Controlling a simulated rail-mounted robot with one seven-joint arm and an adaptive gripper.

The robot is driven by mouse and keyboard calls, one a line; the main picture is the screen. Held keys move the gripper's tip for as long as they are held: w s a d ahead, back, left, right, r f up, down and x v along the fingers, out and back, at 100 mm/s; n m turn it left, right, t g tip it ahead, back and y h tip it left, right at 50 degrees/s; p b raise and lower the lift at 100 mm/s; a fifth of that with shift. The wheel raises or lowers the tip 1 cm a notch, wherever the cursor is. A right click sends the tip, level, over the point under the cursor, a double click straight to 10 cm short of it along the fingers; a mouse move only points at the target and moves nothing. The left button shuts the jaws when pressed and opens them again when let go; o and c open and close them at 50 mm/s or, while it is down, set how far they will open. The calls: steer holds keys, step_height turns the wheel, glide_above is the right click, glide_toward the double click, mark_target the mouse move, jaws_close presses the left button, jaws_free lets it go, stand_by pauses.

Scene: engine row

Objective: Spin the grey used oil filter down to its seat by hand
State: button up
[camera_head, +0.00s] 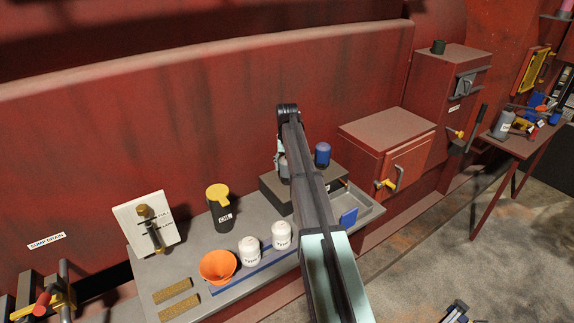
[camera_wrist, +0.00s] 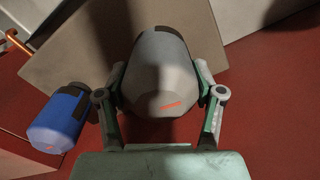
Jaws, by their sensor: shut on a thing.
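The grey oil filter (camera_wrist: 160,75) fills the middle of the wrist view, with a small red mark on its end. My gripper (camera_wrist: 160,90) has a finger on each side of it and is shut on it. In the head view only a little of the grey filter (camera_head: 283,168) shows beside my arm, at the dark block (camera_head: 275,192). My arm hides most of the filter and my fingers there. Whether the filter touches its seat cannot be seen.
A blue filter (camera_wrist: 60,118) stands close beside the grey one; it also shows in the head view (camera_head: 322,154). The bench (camera_head: 190,262) holds an orange funnel (camera_head: 217,267), white filters (camera_head: 250,250) and a dark can with yellow top (camera_head: 219,210). A red cabinet (camera_head: 385,150) stands right.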

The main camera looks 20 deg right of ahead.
steer(key=m, duration=0.3)
steer(key=shift+m, duration=0.4)
steer(key=m+p, duration=0.1)
steer(key=m, duration=0.3)
steer(key=shift+m, duration=0.4)
steer(key=m, duration=0.3)
steer(key=shift+f+m, duration=0.1)
steer(key=shift+m, duration=0.2)
steer(key=m, duration=0.3)
steer(key=shift+m+p, duration=0.3)
steer(key=shift+m, duration=0.1)
steer(key=shift+s, duration=0.1)
steer(key=o, duration=1.5)
